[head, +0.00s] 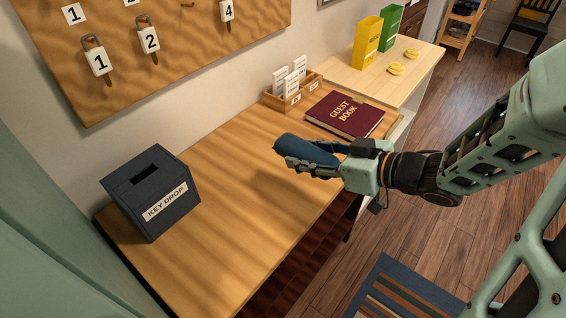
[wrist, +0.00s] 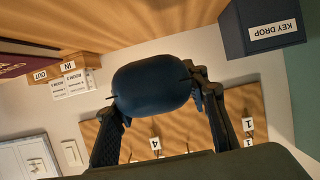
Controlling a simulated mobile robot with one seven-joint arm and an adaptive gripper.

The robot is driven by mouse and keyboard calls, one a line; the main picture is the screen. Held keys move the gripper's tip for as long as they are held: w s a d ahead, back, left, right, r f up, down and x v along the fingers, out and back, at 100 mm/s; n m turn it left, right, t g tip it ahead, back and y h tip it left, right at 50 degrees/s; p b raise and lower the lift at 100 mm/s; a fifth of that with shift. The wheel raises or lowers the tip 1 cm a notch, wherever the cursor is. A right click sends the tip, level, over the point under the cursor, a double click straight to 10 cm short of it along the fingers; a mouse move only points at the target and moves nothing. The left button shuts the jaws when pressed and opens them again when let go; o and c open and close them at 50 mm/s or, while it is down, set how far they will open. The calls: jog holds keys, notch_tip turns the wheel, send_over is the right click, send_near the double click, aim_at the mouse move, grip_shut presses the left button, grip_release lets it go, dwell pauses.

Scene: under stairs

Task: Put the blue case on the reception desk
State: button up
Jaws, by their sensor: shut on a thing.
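The blue case (head: 306,150) is a dark blue, rounded, elongated thing held between the fingers of my gripper (head: 312,162). In the wrist view the case (wrist: 152,87) sits between both fingers of my gripper (wrist: 158,100), which is shut on it. In the head view my gripper reaches in from the right, over the wooden reception desk (head: 232,165). The case appears to be above the desk top; its exact height is hard to tell. The fingers hide part of the case.
A dark key drop box (head: 150,190) stands at the desk's left end. A maroon guest book (head: 345,114) and a wooden card holder (head: 290,92) lie toward the far end. The desk between is clear. Yellow (head: 368,42) and green (head: 390,28) boxes stand beyond.

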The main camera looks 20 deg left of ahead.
jog(key=b, duration=0.8)
send_over(281, 172)
jog(key=f, duration=0.7)
jog(key=shift+s+d, duration=0.25)
jog(key=shift+d, duration=0.05)
jog(key=f+b, duration=0.1)
jog(key=b, duration=0.1)
jog(key=f+b, duration=0.2)
jog(key=shift+w+a, duration=0.2)
jog(key=shift+a, duration=0.1)
jog(key=shift+f+b, duration=0.35)
jog(key=shift+b, duration=0.3)
jog(key=shift+f, duration=0.2)
jog(key=o, duration=1.3)
jog(key=shift+r, duration=0.1)
